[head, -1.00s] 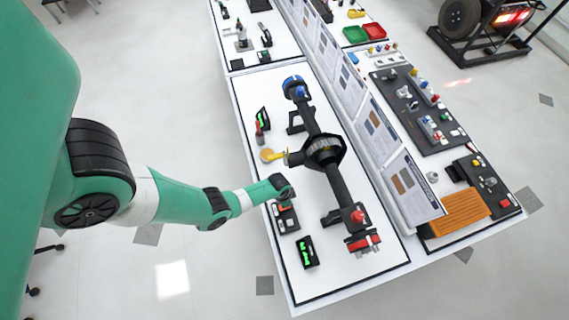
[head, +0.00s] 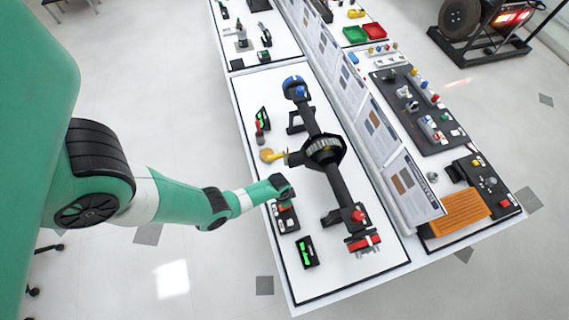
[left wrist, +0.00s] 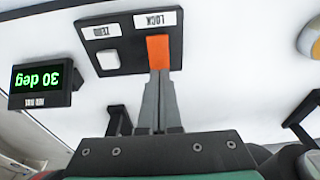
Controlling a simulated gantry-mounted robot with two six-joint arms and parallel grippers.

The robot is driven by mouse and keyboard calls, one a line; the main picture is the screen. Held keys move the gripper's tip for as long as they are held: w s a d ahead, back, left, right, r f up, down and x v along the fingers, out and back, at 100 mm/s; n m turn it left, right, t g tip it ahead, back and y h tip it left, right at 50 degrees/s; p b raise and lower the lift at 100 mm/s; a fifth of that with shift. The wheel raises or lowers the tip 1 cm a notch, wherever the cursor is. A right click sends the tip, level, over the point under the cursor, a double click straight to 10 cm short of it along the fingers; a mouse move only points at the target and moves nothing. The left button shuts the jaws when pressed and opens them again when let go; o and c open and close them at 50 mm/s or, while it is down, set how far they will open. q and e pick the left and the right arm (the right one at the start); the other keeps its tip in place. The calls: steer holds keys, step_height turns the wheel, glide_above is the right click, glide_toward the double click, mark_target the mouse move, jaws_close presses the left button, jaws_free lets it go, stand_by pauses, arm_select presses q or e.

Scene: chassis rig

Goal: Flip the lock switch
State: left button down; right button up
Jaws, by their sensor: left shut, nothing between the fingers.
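The orange lock switch (left wrist: 158,51) sits on a small black panel (left wrist: 128,61) beneath the LOCK label in the left wrist view. A white button (left wrist: 107,60) by the ZERO label is beside it. The panel also shows in the head view (head: 287,222), partly hidden by my arm. My left gripper (left wrist: 160,75) is shut and empty, its fingertips at the near end of the orange switch. I cannot tell whether they press on it. In the head view the fingertips are hidden behind the wrist. My right gripper is not in view.
A black display (left wrist: 44,85) reading 30 deg stands beside the panel; its green digits also show in the head view (head: 306,252). A black axle assembly (head: 335,180) lies along the bench to the right. Upright boards (head: 375,130) divide the bench.

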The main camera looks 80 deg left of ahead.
arm_select(q)
steer(key=shift+f+b, duration=0.9)
steer(key=shift+f, duration=0.05)
stand_by(0.4)
step_height(320, 180, up, 7)
steer(key=p, duration=0.7)
stand_by(0.4)
